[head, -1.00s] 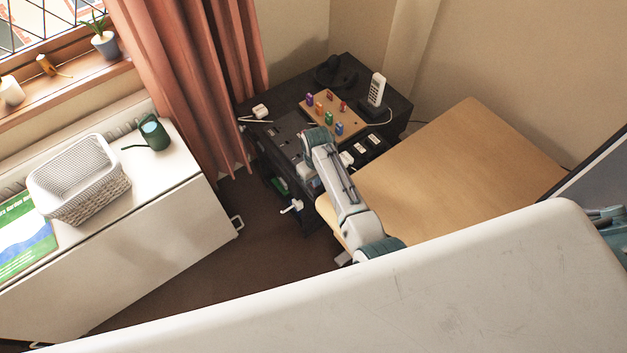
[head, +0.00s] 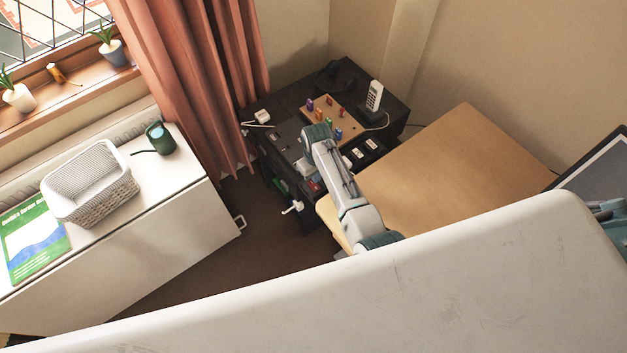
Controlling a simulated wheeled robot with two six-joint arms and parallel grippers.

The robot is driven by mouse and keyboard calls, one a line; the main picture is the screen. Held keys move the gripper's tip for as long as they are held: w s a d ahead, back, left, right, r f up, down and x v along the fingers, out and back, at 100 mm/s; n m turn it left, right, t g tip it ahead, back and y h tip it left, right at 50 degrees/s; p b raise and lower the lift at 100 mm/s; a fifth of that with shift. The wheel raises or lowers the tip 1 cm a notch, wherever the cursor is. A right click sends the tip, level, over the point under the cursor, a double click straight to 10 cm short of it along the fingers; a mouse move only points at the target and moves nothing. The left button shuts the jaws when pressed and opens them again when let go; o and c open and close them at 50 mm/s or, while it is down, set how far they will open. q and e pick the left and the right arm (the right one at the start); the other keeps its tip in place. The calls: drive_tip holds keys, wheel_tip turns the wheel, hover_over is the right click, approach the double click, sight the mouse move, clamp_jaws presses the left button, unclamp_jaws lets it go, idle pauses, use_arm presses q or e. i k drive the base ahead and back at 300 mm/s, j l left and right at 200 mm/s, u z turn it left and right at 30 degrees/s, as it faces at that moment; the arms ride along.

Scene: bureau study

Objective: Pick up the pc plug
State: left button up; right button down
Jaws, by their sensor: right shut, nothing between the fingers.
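My right gripper (head: 305,170) hangs below its teal wrist, at the front of the black cabinet (head: 284,92). It is small, partly hidden by my arm, and shut with nothing visible in it. I cannot tell for certain which thing is the pc plug. A white plug-like block (head: 262,117) with a pale cable lies on the left of the cabinet top, apart from the gripper. White sockets (head: 365,150) sit in dark strips at the cabinet top's front right, to the right of my arm. My left gripper is not in view.
A board with coloured pegs (head: 345,122) and a white phone (head: 374,96) stand on the cabinet. A wooden desktop (head: 440,165) lies to the right. A white unit (head: 150,230) with a wicker basket (head: 95,195) stands left. Dark floor (head: 240,265) is open between them.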

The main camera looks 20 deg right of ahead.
sight(357, 155)
drive_tip(key=k+j, duration=0.2)
drive_tip(key=k, duration=0.25)
drive_tip(key=k+j, duration=0.2)
drive_tip(key=k, duration=0.3)
